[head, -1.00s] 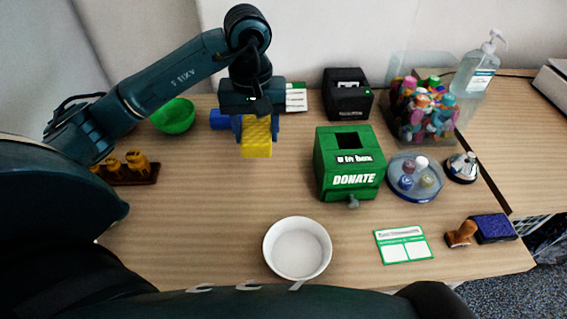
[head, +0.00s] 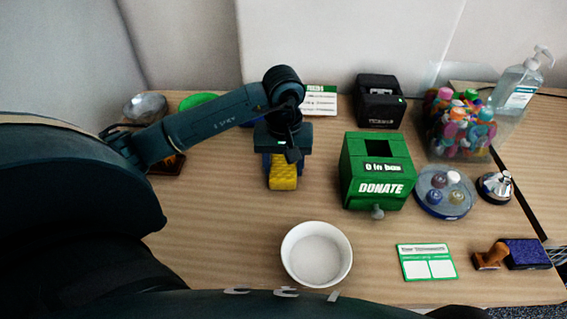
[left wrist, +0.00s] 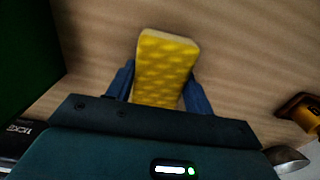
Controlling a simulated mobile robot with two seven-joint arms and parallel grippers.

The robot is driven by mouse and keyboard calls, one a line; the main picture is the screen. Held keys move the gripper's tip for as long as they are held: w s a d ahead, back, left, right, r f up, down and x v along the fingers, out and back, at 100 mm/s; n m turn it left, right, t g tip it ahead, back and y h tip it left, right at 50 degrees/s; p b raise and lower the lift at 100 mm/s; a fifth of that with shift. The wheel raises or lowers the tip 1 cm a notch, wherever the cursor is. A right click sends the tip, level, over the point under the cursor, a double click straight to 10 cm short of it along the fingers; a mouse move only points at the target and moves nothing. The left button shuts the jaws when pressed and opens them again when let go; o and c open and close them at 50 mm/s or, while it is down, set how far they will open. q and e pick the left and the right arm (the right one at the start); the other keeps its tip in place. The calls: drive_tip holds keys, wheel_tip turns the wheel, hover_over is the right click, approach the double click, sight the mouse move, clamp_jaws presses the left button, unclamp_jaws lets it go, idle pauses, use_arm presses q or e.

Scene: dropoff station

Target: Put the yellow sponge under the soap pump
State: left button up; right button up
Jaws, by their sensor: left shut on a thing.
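The yellow sponge (head: 283,178) is held in my left gripper (head: 283,162), left of the green donation box, and seems to be above the table. In the left wrist view the sponge (left wrist: 165,65) stands out between the two blue fingers of the gripper (left wrist: 158,90), which are shut on its sides. The soap pump (head: 517,88) is a clear bottle with a white pump head, upright at the back right. The ground under its base is partly hidden by the tub in front. My right gripper is not in view.
The green donation box (head: 377,185) stands between the sponge and the clear tub of colourful items (head: 460,130). A black device (head: 380,105) stands behind the box. A white bowl (head: 317,255) is at the front. A round tray (head: 445,205) and a bell (head: 494,187) sit at right.

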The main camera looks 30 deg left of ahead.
use_arm(q)
drive_tip(key=shift+f, duration=0.2)
drive_tip(key=o, duration=0.9)
drive_tip(key=shift+o, duration=0.2)
